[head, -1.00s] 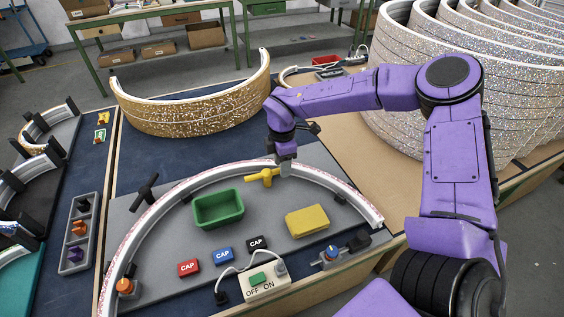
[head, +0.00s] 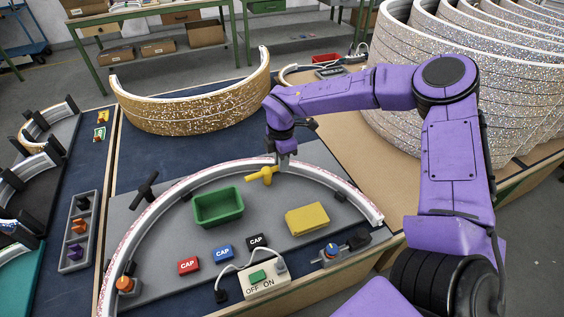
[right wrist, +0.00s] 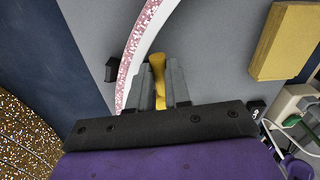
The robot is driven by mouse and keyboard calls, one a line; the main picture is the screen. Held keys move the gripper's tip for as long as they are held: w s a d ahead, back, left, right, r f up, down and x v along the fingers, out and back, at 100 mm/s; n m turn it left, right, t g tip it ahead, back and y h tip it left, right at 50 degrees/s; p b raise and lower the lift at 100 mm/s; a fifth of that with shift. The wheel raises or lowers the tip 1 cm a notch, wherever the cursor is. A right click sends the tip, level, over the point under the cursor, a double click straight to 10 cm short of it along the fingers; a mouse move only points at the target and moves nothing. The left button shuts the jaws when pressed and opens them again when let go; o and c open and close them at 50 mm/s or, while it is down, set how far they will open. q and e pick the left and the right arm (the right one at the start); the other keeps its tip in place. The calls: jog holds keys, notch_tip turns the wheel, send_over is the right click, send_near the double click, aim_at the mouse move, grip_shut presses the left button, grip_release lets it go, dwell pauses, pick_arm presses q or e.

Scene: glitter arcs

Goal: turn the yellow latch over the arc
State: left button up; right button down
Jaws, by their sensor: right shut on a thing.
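The yellow latch (head: 262,175) stands at the top of the white arc (head: 215,174) on the grey board, its handle reaching to the inner side of the arc. My right gripper (head: 283,164) points down at the latch. In the right wrist view the latch handle (right wrist: 158,80) lies between the two grey fingers of the gripper (right wrist: 160,95), which are shut on it. The arc (right wrist: 142,45) with its pink glitter edge passes close beside the fingers. The fingers hide part of the latch. My left gripper is not in view.
A green bin (head: 218,208), a yellow block (head: 307,219) and red, blue and black caps lie inside the arc. A black clamp (head: 146,190) stands at the arc's left. A gold glitter arc (head: 190,110) stands behind. A switch box (head: 265,282) is in front.

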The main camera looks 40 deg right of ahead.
aim_at(268, 163)
jog(key=w+n, duration=0.1)
jog(key=n, duration=0.1)
jog(key=shift+f+n, duration=0.1)
jog(key=shift+n, duration=0.2)
jog(key=n, duration=0.1)
jog(key=w+n, duration=0.1)
jog(key=n, duration=0.1)
jog(key=shift+w+a+n+b, duration=0.15)
jog(key=shift+w+n+b, duration=0.15)
jog(key=shift+b, duration=0.05)
jog(key=n, duration=0.1)
jog(key=w+n, duration=0.1)
jog(key=n, duration=0.1)
jog(key=shift+w+a, duration=0.1)
jog(key=shift+a, duration=0.25)
jog(key=shift+w+a+n, duration=0.2)
jog(key=shift+n, duration=0.55)
jog(key=shift+w+a+n, duration=0.15)
jog(key=shift+a+n, duration=0.05)
jog(key=shift+n, duration=0.55)
jog(key=c, duration=1.1)
grip_release()
